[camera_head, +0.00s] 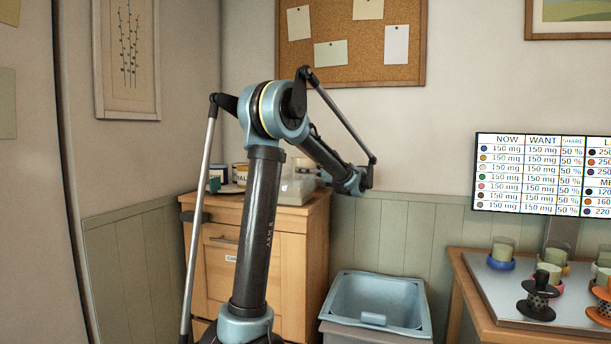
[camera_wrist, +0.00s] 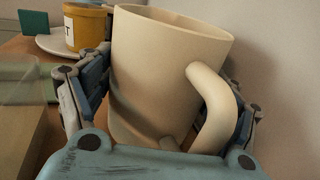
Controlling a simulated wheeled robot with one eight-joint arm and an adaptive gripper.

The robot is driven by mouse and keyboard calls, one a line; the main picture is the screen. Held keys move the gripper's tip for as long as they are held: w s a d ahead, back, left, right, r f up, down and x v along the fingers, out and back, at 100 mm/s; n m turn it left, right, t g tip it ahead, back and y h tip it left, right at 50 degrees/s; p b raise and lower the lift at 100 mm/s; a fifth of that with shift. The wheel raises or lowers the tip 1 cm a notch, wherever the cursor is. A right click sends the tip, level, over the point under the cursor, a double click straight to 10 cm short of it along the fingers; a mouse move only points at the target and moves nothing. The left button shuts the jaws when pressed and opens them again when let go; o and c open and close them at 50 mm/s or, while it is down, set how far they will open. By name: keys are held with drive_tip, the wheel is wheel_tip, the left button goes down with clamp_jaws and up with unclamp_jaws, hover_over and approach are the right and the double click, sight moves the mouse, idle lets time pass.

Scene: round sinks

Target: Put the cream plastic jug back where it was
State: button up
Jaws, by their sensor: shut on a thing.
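The cream plastic jug (camera_wrist: 160,75) fills the middle of the wrist view, its handle toward the camera and to the right. It looks slightly tilted in that picture. My gripper (camera_wrist: 160,105) is shut on it, with a finger on each side of its body. In the head view my gripper (camera_head: 352,182) is at the far end of my arm, by the right side of the wooden cabinet (camera_head: 258,258).
A yellow jar (camera_wrist: 86,27) on a pale plate (camera_wrist: 52,43) stands left of the jug. A blue basin (camera_head: 345,287) is right of the cabinet, and a table (camera_head: 480,300) with cups is further right. The wall is close behind.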

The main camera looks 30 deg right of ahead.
drive_tip(key=shift+f, duration=0.55)
idle(0.4)
drive_tip(key=o, duration=1.5)
drive_tip(key=shift+o, duration=0.2)
drive_tip(key=v, duration=1.1)
drive_tip(key=shift+s+d, duration=0.15)
drive_tip(key=shift+s, duration=0.25)
drive_tip(key=shift+s, duration=0.1)
